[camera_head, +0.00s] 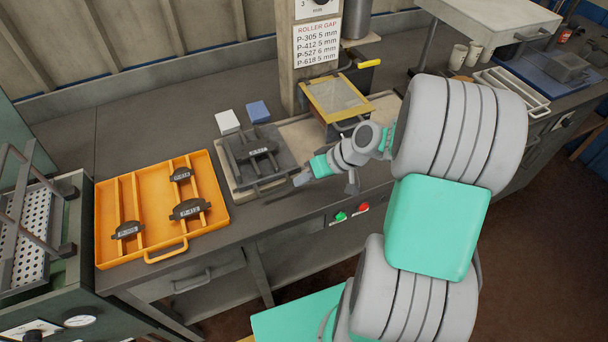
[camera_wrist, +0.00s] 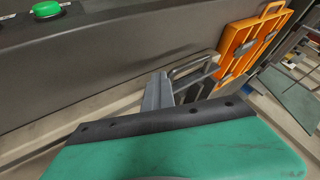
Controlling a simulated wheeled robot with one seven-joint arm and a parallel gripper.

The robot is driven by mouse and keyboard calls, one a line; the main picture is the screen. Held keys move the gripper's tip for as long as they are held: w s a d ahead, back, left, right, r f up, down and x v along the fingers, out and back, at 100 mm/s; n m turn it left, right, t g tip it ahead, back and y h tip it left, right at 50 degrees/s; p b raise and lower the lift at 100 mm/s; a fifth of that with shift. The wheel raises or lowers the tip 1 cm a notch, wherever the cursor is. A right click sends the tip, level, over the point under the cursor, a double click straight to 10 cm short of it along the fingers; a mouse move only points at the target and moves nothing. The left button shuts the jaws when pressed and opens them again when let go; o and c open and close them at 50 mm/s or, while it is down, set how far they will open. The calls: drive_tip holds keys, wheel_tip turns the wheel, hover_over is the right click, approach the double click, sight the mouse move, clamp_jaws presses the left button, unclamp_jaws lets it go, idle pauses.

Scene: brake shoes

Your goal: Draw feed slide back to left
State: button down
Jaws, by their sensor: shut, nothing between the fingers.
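The feed slide (camera_head: 240,151) appears to be the dark plate with rails on the bench, left of the roller unit (camera_head: 340,97). A dark brake shoe (camera_head: 258,149) with a pale label lies on it. My gripper (camera_head: 298,181) is at the front right corner of the slide, close to the bench's front edge. Its fingers are shut and hold nothing. In the wrist view the grey fingers (camera_wrist: 158,92) point away from the camera, beside the bench front. I cannot tell whether they touch the slide.
An orange tray (camera_head: 218,175) with several brake shoes lies left of the slide. Green (camera_head: 341,216) and red (camera_head: 363,208) buttons sit on the bench front. A perforated rack (camera_head: 28,225) stands far left.

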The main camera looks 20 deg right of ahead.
drive_tip(key=shift+s+a, duration=0.15)
drive_tip(key=shift+a, duration=0.1)
